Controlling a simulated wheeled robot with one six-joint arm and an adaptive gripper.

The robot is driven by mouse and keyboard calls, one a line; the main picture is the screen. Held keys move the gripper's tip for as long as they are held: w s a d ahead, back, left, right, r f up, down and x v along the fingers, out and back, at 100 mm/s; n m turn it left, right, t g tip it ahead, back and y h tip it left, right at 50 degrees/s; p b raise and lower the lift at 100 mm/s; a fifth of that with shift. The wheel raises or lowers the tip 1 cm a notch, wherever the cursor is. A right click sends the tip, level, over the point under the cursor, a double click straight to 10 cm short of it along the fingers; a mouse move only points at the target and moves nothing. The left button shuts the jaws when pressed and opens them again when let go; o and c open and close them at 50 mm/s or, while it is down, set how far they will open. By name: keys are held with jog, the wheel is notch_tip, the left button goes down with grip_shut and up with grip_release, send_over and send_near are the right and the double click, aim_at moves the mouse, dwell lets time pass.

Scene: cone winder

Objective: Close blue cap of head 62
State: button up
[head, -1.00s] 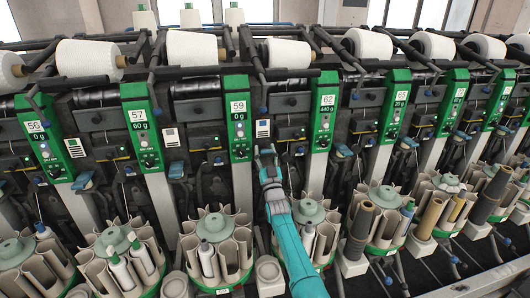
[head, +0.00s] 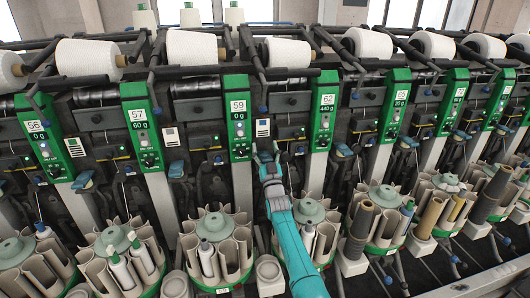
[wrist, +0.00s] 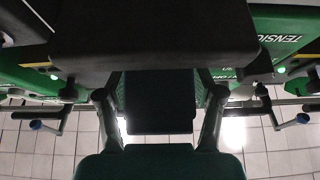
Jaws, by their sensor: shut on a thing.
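The green panel marked 62 (head: 323,110) stands right of the middle in the head view. My gripper (head: 266,153) is at the dark machine face between the panels marked 59 (head: 238,117) and 62, at the height where neighbouring positions carry a blue cap. The blue cap there is hidden behind my gripper. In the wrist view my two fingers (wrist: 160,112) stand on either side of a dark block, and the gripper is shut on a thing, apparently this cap. Its colour and exact tilt cannot be made out.
Other blue caps show at neighbouring positions, one right of panel 62 (head: 343,150) and one right of panel 57 (head: 176,169). Round bobbin magazines (head: 216,248) stand below the panels. White yarn cones (head: 287,53) lie above. Black bars jut forward overhead.

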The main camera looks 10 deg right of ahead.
aim_at(265, 156)
notch_tip(265, 156, up, 9)
dwell(0.3)
jog(key=shift+f, duration=0.1)
jog(key=shift+s, duration=0.1)
jog(key=s+f, duration=0.7)
jog(key=f, duration=0.2)
jog(key=shift+s+f, duration=0.3)
jog(key=shift+f, duration=0.1)
dwell(1.0)
dwell(0.4)
jog(key=shift+s, duration=0.1)
